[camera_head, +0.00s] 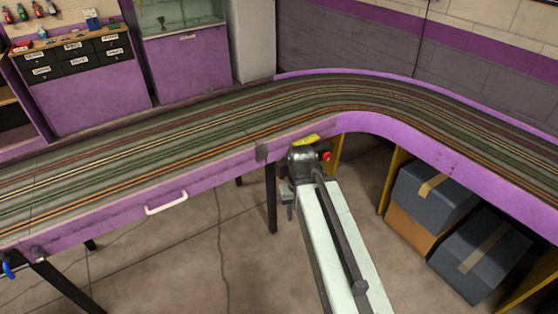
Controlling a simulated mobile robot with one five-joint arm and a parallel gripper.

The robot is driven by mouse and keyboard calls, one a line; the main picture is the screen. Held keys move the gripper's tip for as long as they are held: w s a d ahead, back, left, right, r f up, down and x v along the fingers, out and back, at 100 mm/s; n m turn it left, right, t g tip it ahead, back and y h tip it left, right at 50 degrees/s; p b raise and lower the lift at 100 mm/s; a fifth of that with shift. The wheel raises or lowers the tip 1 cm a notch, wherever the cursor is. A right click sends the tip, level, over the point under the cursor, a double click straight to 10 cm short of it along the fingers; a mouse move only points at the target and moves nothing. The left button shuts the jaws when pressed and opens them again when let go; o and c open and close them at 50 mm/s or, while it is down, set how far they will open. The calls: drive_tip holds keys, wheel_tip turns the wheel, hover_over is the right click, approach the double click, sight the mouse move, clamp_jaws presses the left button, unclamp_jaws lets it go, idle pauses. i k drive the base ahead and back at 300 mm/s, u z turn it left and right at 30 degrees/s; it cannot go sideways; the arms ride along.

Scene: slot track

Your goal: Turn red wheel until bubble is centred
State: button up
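A small red wheel (325,156) shows at the table's edge, near the middle of the picture. A yellow level (306,140) lies just above and left of it on the purple edge. Its bubble is too small to make out. My gripper (306,157) is dark grey at the far end of my pale arm. It is just left of the red wheel and below the level. Its fingers do not show clearly, so I cannot tell whether it touches the wheel or is open or shut.
The slot track (215,125) curves across a purple table. A white handle (166,203) sits on its front edge. Dark boxes (433,188) stand under the right side. A labelled drawer cabinet (85,90) is at the back left. The floor left of my arm is mostly clear.

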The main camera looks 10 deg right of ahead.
sight(327, 156)
drive_tip(key=u, duration=0.4)
drive_tip(key=i, duration=1)
drive_tip(key=z, duration=0.1)
